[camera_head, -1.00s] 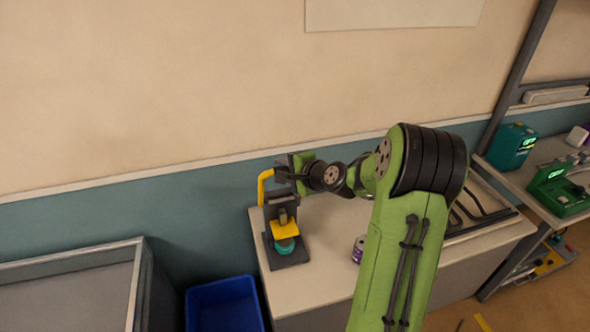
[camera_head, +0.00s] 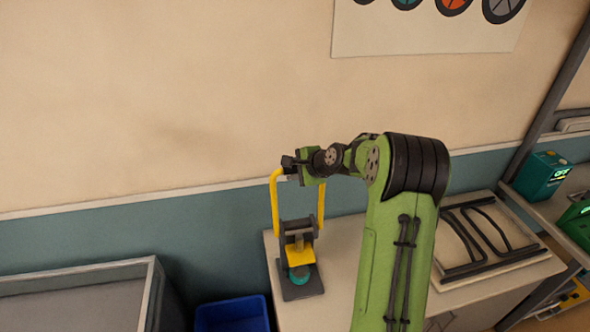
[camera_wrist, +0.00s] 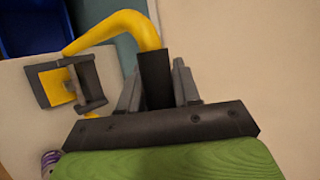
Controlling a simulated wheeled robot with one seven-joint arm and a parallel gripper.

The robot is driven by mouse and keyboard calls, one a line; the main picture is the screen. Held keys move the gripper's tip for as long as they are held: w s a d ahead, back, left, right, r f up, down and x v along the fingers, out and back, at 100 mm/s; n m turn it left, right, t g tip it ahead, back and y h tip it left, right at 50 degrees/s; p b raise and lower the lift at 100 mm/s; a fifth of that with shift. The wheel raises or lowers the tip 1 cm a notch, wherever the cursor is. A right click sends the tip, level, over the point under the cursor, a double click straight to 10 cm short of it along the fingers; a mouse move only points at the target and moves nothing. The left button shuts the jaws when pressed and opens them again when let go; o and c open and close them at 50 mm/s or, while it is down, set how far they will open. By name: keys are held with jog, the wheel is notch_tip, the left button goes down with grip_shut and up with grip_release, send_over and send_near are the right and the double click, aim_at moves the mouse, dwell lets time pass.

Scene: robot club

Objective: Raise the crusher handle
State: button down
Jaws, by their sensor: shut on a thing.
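In the wrist view the dark grip (camera_wrist: 154,78) sits between my fingers, and the yellow handle (camera_wrist: 120,27) bends away to the left. The crusher body (camera_wrist: 70,85) shows at the left there.
A blue bin (camera_head: 232,315) and a grey open-topped container (camera_head: 85,280) stand left of the counter (camera_head: 345,240). A rack with dark bars (camera_head: 485,235) lies on the counter's right. A can (camera_wrist: 50,160) shows at the wrist view's lower left. The wall is close behind.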

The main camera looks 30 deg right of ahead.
jog(key=shift+s+f, duration=0.15)
jog(key=shift+f, duration=0.35)
jog(key=c, duration=1)
grip_release()
jog(key=shift+o, duration=0.6)
jog(key=shift+w, duration=0.2)
jog(key=shift+s+d+r, duration=0.15)
jog(key=shift+s+r, duration=0.1)
jog(key=shift+r, duration=0.15)
jog(key=b+v, duration=0.1)
jog(key=v, duration=1.4)
jog(key=shift+w, duration=0.15)
